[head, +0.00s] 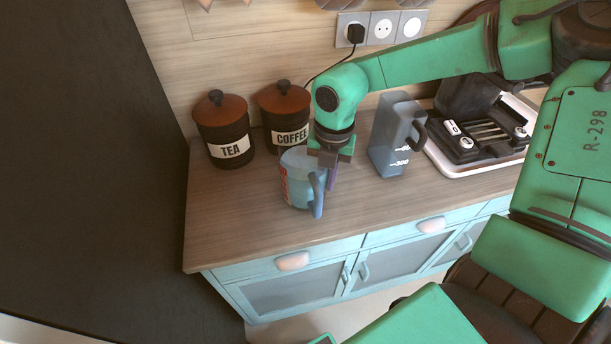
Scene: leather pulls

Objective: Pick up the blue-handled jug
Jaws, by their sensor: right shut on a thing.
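The blue-handled jug (298,186) is pale blue with red marks on its left side and a blue handle (318,194) facing the front right. It is upright over the left part of the wooden counter. My right gripper (327,174) reaches down from above and is shut on the jug at its handle side. The gripper hides part of the jug's rim and upper handle. I cannot tell whether the jug's base touches the counter. My left gripper is not in view.
TEA (230,148) and COFFEE (289,134) canisters stand behind the jug. The counter (232,217) is clear in front, above blue drawers.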

